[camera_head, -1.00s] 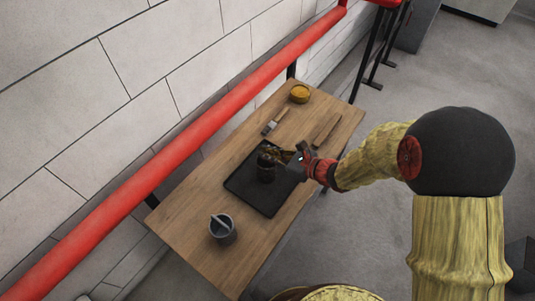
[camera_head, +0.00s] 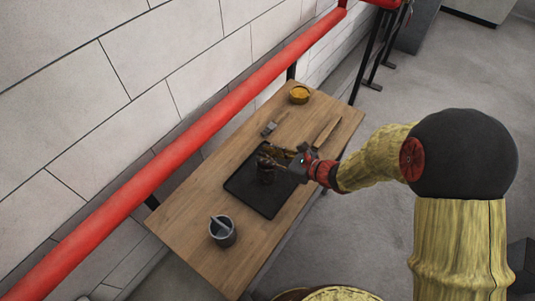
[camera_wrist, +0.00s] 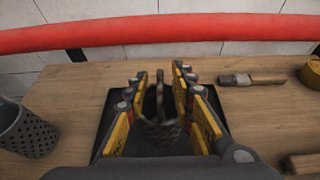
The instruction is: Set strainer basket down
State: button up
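The strainer basket (camera_wrist: 161,128) is a dark mesh cup with an upright loop handle. It stands upright on the black tray (camera_head: 239,188), on the wooden table; in the head view the basket (camera_head: 266,174) is partly behind my fingers. My gripper (camera_wrist: 160,72) is open, with its yellow-padded fingers on either side of the basket and handle. Gaps show between the pads and the handle. In the head view my gripper (camera_head: 275,156) reaches in from the right, low over the tray. The basket's underside is hidden.
A grey perforated container (camera_head: 222,231) stands on the near left of the table (camera_head: 187,212). A brush (camera_head: 270,127), a yellow round container (camera_head: 299,95) and a wooden-handled tool (camera_head: 326,132) lie beyond the tray. A red pipe (camera_head: 185,165) runs along the wall behind.

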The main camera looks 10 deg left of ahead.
jog(key=p+v, duration=0.3)
jog(key=v, duration=0.9)
jog(key=s+d+r+n+g+h, duration=0.4)
jog(key=s+r+n, duration=0.7)
jog(key=n, duration=0.2)
jog(key=s+d+r+n+t+h, duration=0.2)
jog(key=s+d+r+n+h, duration=0.1)
jog(key=d, duration=0.5)
jog(key=s+d+r+n+t+h, duration=0.2)
jog(key=d+r+n+h, duration=0.3)
jog(key=d, duration=0.4)
jog(key=shift+s+d+r+n+t+b, duration=0.2)
jog(key=shift+s+r+n+t+b, duration=0.1)
jog(key=shift+s+r+n, duration=0.35)
